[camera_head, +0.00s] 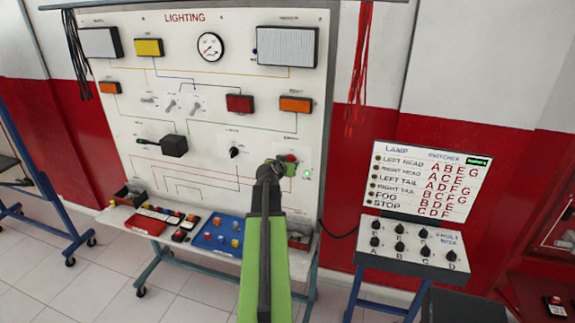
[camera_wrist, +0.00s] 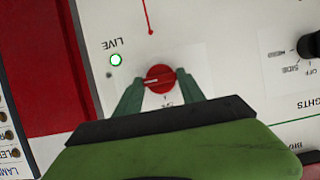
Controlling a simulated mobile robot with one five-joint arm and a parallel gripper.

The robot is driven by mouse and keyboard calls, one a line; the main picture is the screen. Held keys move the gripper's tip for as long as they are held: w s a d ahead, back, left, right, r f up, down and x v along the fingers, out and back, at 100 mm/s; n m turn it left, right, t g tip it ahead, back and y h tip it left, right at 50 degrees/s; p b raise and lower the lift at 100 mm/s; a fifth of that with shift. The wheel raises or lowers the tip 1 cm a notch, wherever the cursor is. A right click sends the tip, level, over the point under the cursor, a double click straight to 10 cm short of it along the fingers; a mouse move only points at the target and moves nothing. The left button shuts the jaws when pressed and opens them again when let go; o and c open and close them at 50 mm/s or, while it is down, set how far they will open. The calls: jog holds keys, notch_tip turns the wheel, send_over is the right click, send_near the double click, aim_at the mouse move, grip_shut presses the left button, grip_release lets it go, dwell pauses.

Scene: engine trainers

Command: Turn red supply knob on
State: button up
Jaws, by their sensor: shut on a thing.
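The red supply knob (camera_wrist: 160,79) sits on the white LIGHTING panel (camera_head: 240,107), at its lower right. My gripper (camera_wrist: 160,88) is shut on the knob, with one green finger on each side of it in the wrist view. The knob's pale pointer line lies nearly level in that view, toward its left side. A lamp marked LIVE (camera_wrist: 116,60) beside the knob glows green. In the head view my gripper (camera_head: 281,165) covers part of the knob (camera_head: 290,158), and the green lamp shows just to its right.
A black knob (camera_head: 235,152) is on the panel left of my gripper. A blue tray (camera_head: 232,221) and red boxes lie on the ledge below. A fault box (camera_head: 412,247) with several black knobs and a lamp chart (camera_head: 431,180) stand at right.

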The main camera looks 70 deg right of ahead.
dwell(0.3)
jog(key=o, duration=1.4)
jog(key=shift+c, duration=0.2)
